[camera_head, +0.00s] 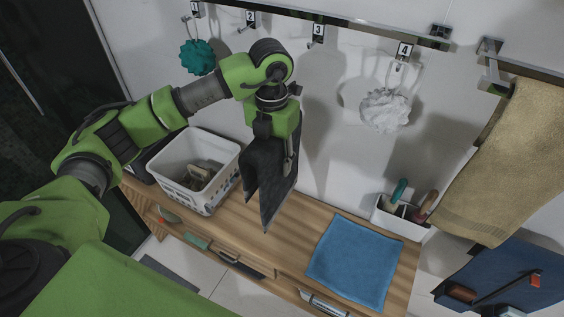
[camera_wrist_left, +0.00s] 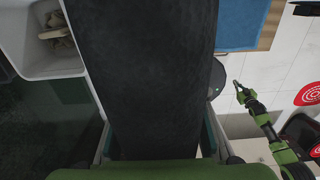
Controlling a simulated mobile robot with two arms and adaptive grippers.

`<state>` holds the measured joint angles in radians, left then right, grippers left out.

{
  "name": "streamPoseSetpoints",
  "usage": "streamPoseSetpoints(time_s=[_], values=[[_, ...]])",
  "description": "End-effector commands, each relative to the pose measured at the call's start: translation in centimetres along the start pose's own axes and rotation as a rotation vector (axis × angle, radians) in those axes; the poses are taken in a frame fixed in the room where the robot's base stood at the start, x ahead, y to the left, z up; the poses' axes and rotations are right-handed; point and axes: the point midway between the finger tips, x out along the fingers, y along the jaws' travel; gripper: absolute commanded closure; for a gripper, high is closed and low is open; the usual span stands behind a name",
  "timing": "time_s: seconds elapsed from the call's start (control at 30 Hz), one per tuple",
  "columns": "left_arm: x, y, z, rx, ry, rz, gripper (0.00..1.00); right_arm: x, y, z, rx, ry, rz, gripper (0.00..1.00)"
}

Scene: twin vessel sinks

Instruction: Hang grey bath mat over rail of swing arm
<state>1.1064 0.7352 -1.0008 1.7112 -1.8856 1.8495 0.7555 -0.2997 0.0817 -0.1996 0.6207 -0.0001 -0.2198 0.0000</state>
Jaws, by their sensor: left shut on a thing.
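The dark grey bath mat (camera_head: 268,185) hangs from my left gripper (camera_head: 278,135) in the head view, in folds with its lower corners down above the wooden bench. In the left wrist view the mat (camera_wrist_left: 145,70) fills the middle and hides most of what lies beyond. My left gripper is shut on its upper part. A metal bar on a wall bracket (camera_head: 493,68) is at the upper right, with a beige towel over it. I cannot tell whether this is the swing arm. My right gripper (camera_wrist_left: 241,93) shows small in the wrist view, away from the mat; its jaws are unclear.
A white basket (camera_head: 228,168) stands on the wooden bench (camera_head: 235,228) left of the mat. A blue cloth (camera_head: 355,262) lies flat to the right, near a white caddy (camera_head: 402,229) with handled tools. Numbered hooks hold a teal puff (camera_head: 197,57) and a white puff (camera_head: 385,110).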

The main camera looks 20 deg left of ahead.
Motion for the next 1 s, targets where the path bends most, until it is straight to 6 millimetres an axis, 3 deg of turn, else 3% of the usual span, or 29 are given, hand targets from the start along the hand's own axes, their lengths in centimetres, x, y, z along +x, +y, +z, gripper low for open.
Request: streamPoseSetpoints(time_s=[1.0], values=[[0.0,8.0,0.0,-0.002,-0.002,-0.001,0.95,0.6,-0.1,0.1,0.001,-0.001,-0.002,1.00]])
